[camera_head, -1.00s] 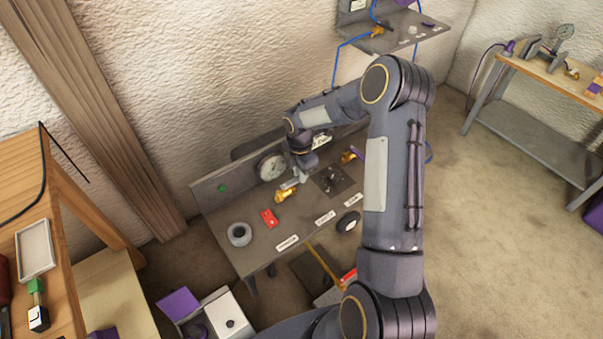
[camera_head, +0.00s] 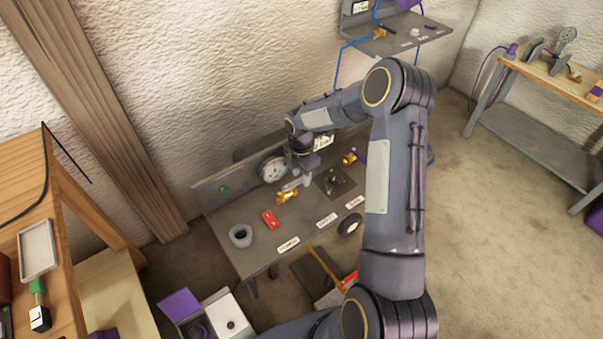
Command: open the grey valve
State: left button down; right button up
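A brass valve (camera_head: 286,196) sits on the grey bench, with a light grey piece, which looks like its handle, just above it by my gripper. My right gripper (camera_head: 301,178) points down right at this grey piece; its fingers are small and partly hidden, so I cannot tell whether they touch or hold it. My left gripper is not in view.
The bench (camera_head: 225,215) also carries a round gauge (camera_head: 273,170), a grey ring (camera_head: 241,236), a red block (camera_head: 270,220), a dark square plate (camera_head: 336,182) and white labels. A wooden table (camera_head: 60,215) stands left. My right arm covers the bench's right side.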

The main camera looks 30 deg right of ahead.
jog(key=shift+r, duration=0.1)
notch_tip(320, 180, up, 7)
jog(key=shift+r, duration=0.3)
dwell(0.4)
notch_tip(320, 180, up, 10)
jog(key=m+t+p, duration=0.1)
jog(key=m, duration=0.3)
send_over(302, 178)
jog(key=s+a, duration=0.2)
jog(key=s, duration=0.3)
jog(key=s+a+r+m+t+p, duration=0.1)
jog(key=s+a+r+m, duration=0.1)
jog(key=s+r+m, duration=0.4)
jog(key=s+a+r+m+t+y+p, duration=0.1)
jog(key=s+a+m, duration=0.3)
jog(key=s, duration=0.4)
jog(key=s+a+r+m+t+y+p, duration=0.1)
jog(key=s+a+m, duration=0.3)
jog(key=s, duration=0.5)
jog(key=r+m+t+y, duration=0.1)
jog(key=m, duration=0.1)
jog(key=shift+s+a+m+t+y, duration=0.25)
jog(key=shift+a+m+t+y, duration=0.05)
jog(key=shift+m+y, duration=0.1)
